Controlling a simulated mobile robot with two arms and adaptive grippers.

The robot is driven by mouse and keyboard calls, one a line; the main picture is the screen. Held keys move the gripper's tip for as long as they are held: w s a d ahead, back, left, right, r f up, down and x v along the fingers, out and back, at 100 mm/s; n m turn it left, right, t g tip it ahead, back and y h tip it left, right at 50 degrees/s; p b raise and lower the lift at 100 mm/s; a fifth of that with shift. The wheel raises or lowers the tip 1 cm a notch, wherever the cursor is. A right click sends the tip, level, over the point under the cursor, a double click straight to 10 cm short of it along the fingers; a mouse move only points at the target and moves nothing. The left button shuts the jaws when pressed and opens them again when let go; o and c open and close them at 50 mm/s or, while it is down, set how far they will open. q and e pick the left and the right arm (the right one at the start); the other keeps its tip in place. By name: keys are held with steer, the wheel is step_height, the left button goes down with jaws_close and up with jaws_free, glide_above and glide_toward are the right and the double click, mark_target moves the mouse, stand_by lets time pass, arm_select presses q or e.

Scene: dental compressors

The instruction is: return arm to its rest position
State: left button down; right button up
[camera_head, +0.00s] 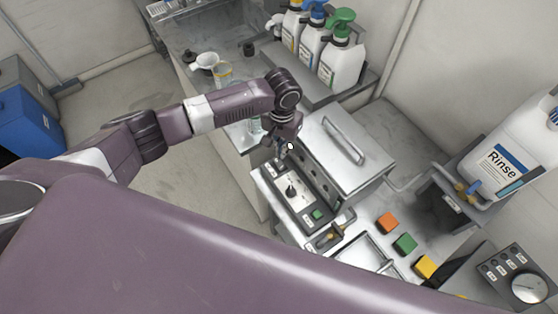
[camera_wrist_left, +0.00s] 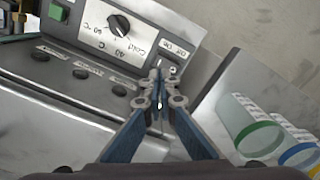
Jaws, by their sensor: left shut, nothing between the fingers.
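My left arm reaches in from the left in the head view. Its gripper (camera_head: 281,148) is over the front edge of a metal machine with a lid (camera_head: 345,150). In the left wrist view the gripper (camera_wrist_left: 157,76) is shut, with nothing between its fingertips. The tips are close to the small switch at the end of the control panel (camera_wrist_left: 85,20); I cannot tell whether they touch it. The panel (camera_head: 291,190) bears a black knob (camera_wrist_left: 119,24) and a green button (camera_wrist_left: 60,12). My right gripper is not in view.
Pump bottles (camera_head: 341,62) stand on a shelf behind the machine. A glass beaker (camera_head: 222,74) and a white bowl (camera_head: 205,61) are on the counter at the back. Orange (camera_head: 388,222), green (camera_head: 405,244) and yellow (camera_head: 425,267) blocks lie right of the machine. A Rinse container (camera_head: 508,160) stands far right.

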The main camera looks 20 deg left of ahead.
arm_select(q)
steer(key=s+d, duration=0.2)
steer(key=s+d+f+m+h, duration=0.1)
steer(key=s+d, duration=0.2)
steer(key=s+d+m+h, duration=0.1)
steer(key=s+d, duration=0.1)
steer(key=d, duration=0.1)
steer(key=shift+s+d+f, duration=0.1)
steer(key=shift+s+f, duration=0.15)
steer(key=s+d+r+t+h, duration=0.1)
steer(key=s+d+r, duration=0.15)
steer(key=s, duration=0.25)
steer(key=s+a+r+n+t+y, duration=0.25)
steer(key=s+a, duration=0.85)
steer(key=a, duration=0.6)
step_height(320, 180, down, 34)
steer(key=s+m+g+b, duration=0.1)
steer(key=s+b, duration=0.2)
steer(key=b, duration=0.5)
steer(key=s+a+f+b, duration=0.1)
steer(key=s+f+b, duration=0.2)
steer(key=s+f, duration=0.5)
steer(key=s+a+f+g+b, duration=0.1)
steer(key=s+f+b, duration=0.2)
steer(key=s+f, duration=0.5)
step_height(320, 180, down, 6)
steer(key=shift+s+a+r, duration=0.1)
steer(key=shift+s+a, duration=0.05)
steer(key=shift+s, duration=0.05)
